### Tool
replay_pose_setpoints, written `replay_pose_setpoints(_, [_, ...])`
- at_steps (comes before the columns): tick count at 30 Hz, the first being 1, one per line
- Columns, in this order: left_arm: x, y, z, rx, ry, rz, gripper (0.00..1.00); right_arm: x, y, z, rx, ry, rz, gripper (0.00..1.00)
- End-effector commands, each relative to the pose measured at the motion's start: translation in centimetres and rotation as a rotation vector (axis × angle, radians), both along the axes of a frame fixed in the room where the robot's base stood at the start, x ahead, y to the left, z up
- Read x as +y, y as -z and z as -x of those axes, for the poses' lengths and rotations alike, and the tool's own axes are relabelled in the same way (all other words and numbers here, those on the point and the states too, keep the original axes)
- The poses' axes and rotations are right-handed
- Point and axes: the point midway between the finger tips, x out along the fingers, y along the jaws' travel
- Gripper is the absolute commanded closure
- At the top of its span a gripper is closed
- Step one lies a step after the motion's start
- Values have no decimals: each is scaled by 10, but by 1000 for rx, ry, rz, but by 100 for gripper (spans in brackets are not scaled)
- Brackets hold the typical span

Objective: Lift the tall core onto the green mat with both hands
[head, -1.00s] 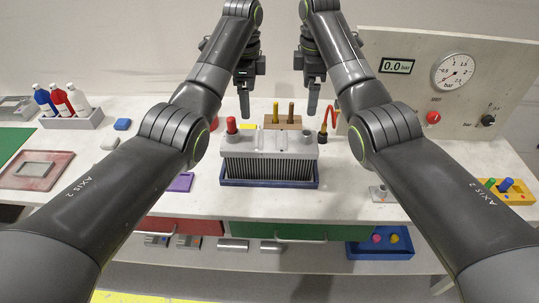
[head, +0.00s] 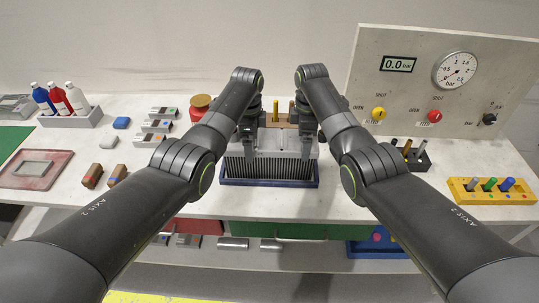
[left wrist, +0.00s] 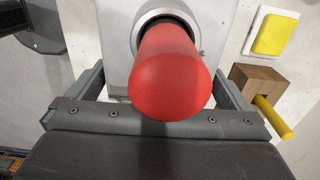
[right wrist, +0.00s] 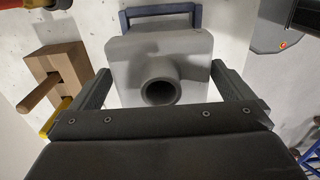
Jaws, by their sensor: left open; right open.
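The tall core is a grey finned block (head: 270,168) in a blue tray (head: 268,185) at the table's front middle. My left gripper (head: 249,141) is at its left end, low over the top. In the left wrist view its open fingers straddle the end with the red cap (left wrist: 172,72). My right gripper (head: 305,141) is at the right end; in the right wrist view its open fingers stand either side of a grey open port (right wrist: 160,88). I cannot tell whether the fingers touch the core. The green mat (head: 14,140) shows at the far left edge.
A pinkish tray (head: 38,170), two brown blocks (head: 92,175) and a bottle rack (head: 72,118) are on the left. A gauge panel (head: 440,75) stands behind right. A yellow peg rack (head: 490,192) lies at right. A brown block with pegs (right wrist: 55,75) is behind the core.

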Motion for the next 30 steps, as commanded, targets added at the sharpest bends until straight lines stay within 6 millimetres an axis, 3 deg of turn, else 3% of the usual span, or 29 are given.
replay_pose_setpoints(6, [0,12,1,1,1,0,0,0,12,0,1,0,0,0])
replay_pose_setpoints(15, [0,13,0,0,1,0,1,0,13,0,0,0,0,1])
replay_pose_setpoints(30, [0,12,0,-1,1,0,67,0,13,0,0,0,0,67])
